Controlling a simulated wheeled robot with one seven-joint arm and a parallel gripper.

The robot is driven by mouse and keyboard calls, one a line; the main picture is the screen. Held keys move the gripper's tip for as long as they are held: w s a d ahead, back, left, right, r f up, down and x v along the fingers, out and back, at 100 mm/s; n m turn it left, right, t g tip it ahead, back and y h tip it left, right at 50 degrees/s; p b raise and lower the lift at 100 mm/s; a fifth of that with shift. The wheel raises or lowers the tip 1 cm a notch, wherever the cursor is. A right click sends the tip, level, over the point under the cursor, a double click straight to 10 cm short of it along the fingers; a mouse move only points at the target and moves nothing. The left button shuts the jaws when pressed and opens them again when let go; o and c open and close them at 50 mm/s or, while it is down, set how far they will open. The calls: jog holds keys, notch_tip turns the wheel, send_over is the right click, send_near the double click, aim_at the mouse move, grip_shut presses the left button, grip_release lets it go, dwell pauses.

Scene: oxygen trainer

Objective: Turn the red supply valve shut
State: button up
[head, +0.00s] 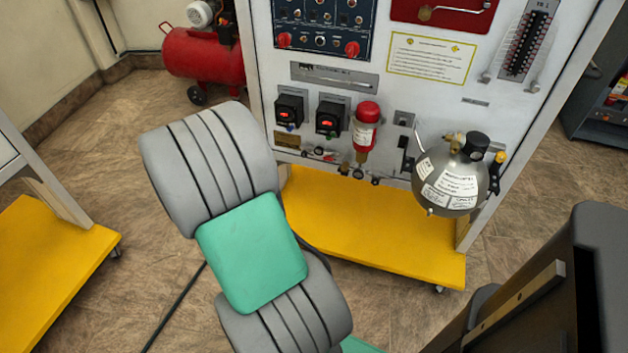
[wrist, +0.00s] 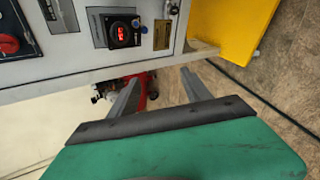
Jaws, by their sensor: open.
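No valve in view can be told for sure as the red supply valve. Red knobs sit at the lower left (head: 284,40) and lower right (head: 352,49) of the dark blue switch panel in the head view. A red knob (wrist: 8,44) also shows at the left edge of the wrist view. A red-topped cylinder (head: 366,130) with small fittings below it hangs lower on the white board. My gripper (wrist: 160,75) is open and empty in the wrist view, its two grey fingers apart and touching nothing. In the head view my arm hides it.
Red-digit gauges (head: 289,108) and a steel sphere (head: 450,180) stick out from the white board (head: 375,85). A yellow base shelf (head: 370,235) juts out below. A red compressor tank (head: 203,55) stands behind at left.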

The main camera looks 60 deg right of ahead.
jog(key=s+d+f+n+g+h+b, duration=0.1)
jog(key=s+d+f+n+h+b, duration=0.2)
jog(key=d+f, duration=0.35)
jog(key=s+d+f+n+g+h+b, duration=0.1)
jog(key=s+d+f+n+b, duration=0.25)
jog(key=s+d+f, duration=0.3)
jog(key=n+h+b, duration=0.3)
jog(key=n+b, duration=0.1)
jog(key=n, duration=0.3)
send_near(328, 159)
jog(key=d, duration=0.1)
jog(key=shift+t, duration=0.4)
jog(key=d, duration=0.2)
jog(key=d+b, duration=0.1)
jog(key=d, duration=0.1)
jog(key=w+d, duration=0.1)
jog(key=d, duration=0.2)
jog(key=shift+c, duration=0.5)
grip_shut()
